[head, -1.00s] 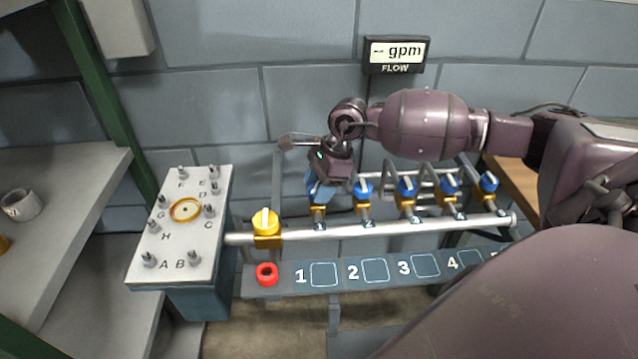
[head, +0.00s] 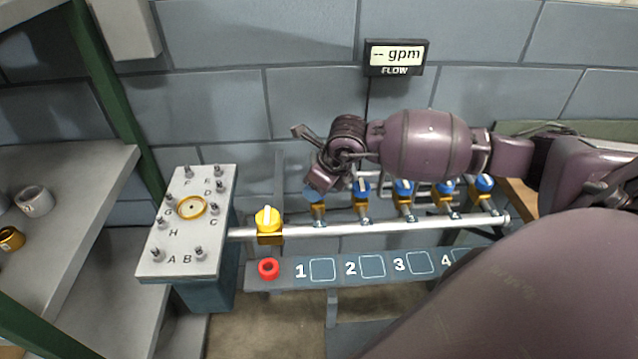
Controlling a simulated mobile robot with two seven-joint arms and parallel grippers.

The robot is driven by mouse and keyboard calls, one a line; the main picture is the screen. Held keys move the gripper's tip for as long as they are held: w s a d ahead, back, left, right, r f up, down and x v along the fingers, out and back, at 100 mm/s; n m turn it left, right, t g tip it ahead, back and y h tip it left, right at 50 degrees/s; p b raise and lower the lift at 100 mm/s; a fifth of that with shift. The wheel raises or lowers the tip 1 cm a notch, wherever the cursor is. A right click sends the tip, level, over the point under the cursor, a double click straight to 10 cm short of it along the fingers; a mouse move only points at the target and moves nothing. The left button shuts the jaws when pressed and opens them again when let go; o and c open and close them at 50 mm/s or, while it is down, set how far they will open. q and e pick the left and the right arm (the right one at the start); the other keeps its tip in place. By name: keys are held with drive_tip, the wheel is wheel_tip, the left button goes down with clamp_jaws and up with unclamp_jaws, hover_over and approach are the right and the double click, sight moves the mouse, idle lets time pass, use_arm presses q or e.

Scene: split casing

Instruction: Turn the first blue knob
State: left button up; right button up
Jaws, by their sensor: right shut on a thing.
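The first blue knob (head: 312,197) sits on its brass valve at the left end of the blue row, above the number 1. My right gripper (head: 319,186) reaches down onto it from above and is shut on it, hiding most of the knob and its pointer. The other blue knobs stand in a row to the right, the second (head: 362,187) closest, each with a white pointer mark. My left gripper is not in view.
A yellow knob (head: 267,219) stands on the pipe (head: 390,227) to the left. A panel with lettered posts (head: 165,263) is at the left. The flow display (head: 396,54) reads "-- gpm".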

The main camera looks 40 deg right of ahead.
drive_tip(key=shift+m+h, duration=0.4)
drive_tip(key=shift+m, duration=0.5)
drive_tip(key=o, duration=0.9)
drive_tip(key=shift+r, duration=0.1)
drive_tip(key=v, duration=1)
drive_tip(key=shift+s+r, duration=0.2)
drive_tip(key=shift+s, duration=0.15)
